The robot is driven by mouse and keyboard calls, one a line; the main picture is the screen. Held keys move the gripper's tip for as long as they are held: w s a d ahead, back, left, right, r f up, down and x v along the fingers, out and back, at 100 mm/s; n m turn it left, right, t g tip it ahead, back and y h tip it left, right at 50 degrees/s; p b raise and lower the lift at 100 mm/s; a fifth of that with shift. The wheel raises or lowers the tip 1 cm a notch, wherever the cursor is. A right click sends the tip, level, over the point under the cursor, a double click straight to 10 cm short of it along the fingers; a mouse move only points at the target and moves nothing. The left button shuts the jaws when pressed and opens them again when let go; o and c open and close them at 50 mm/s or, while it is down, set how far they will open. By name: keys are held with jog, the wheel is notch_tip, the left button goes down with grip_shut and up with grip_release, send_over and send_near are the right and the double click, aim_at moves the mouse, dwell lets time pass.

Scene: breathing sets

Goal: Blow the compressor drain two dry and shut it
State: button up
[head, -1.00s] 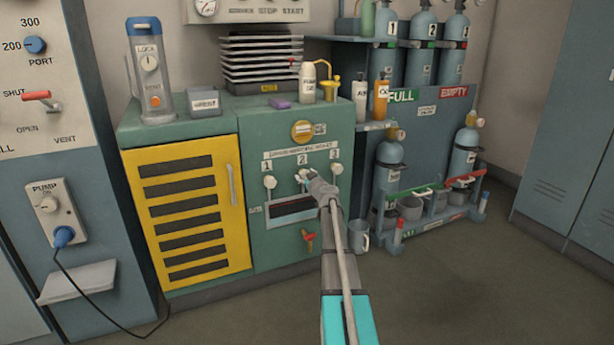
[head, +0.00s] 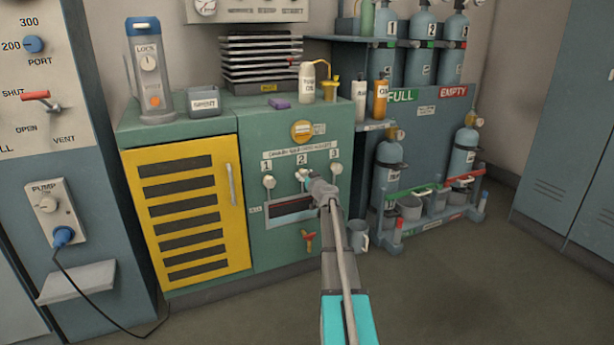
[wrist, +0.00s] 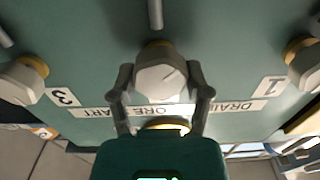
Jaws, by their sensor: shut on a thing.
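Three drain knobs are on the green compressor cabinet (head: 335,118). The drain two knob (head: 301,174) is the middle one. In the wrist view, drain two's pale faceted knob (wrist: 160,80) sits between my gripper's fingers, with a brass collar beside it. My gripper (wrist: 160,74) is shut on this knob, one finger on each side. It also shows in the head view (head: 306,180), partly covering the knob. Drain one's knob (head: 269,182) and drain three's knob (head: 335,168) stand clear on either side. Whether drain two is open cannot be told.
A dark slot (head: 290,210) lies below the knobs, with a red-handled tap (head: 307,236) lower down. The yellow louvred door (head: 190,210) is at the left. A grey mug (head: 358,236) and gas cylinders (head: 389,165) stand at the right. The floor in front is clear.

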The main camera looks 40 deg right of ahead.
jog(key=m, duration=0.7)
jog(key=shift+d, duration=0.25)
jog(key=m, duration=0.6)
jog(key=shift+f+m, duration=0.15)
jog(key=shift+m, duration=0.25)
jog(key=m, duration=0.7)
jog(key=shift+f, duration=0.1)
jog(key=m, duration=0.6)
jog(key=shift+f+b, duration=0.1)
jog(key=shift+b, duration=0.25)
jog(key=shift+m, duration=0.3)
jog(key=o, duration=1.2)
jog(key=shift+a, duration=0.1)
